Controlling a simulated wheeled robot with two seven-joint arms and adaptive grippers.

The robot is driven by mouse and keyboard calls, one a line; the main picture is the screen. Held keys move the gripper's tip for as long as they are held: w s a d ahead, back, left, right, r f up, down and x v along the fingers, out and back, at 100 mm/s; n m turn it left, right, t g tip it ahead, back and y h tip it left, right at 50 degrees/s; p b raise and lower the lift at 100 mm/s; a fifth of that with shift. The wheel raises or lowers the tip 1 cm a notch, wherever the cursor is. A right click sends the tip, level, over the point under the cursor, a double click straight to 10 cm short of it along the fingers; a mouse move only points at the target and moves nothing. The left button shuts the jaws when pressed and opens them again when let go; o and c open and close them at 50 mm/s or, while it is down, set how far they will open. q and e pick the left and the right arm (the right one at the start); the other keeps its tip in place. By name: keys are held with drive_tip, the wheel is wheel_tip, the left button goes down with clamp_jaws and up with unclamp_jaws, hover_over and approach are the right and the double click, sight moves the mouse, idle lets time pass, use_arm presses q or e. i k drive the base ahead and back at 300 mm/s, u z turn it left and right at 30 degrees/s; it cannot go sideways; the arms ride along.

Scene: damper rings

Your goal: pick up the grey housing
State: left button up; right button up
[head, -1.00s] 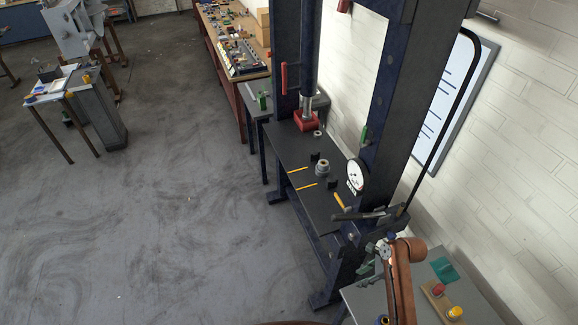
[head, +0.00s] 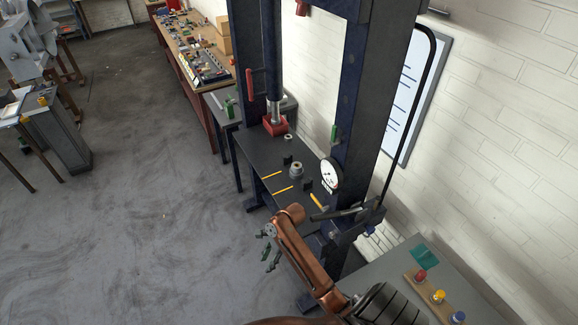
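A small grey round part with a hole in its top, which looks like the grey housing (head: 296,169), stands upright on the dark press table (head: 262,150). It stands between two small black blocks. My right gripper (head: 269,256) is in front of the press table, below and left of the grey part in the picture, and apart from it. Its two dark green fingers look spread, with nothing between them. My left gripper is not in view.
The press has thick dark uprights (head: 362,110), a red block (head: 275,125) under its ram, a round gauge (head: 331,174) and a lever (head: 337,213). Yellow strips (head: 283,190) lie on its table. A grey side table (head: 400,262) holds coloured knobs.

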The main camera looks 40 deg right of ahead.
sight(295, 171)
drive_tip(key=i, duration=2.75)
drive_tip(key=z, duration=2.45)
drive_tip(key=i, duration=1)
drive_tip(key=u, duration=0.05)
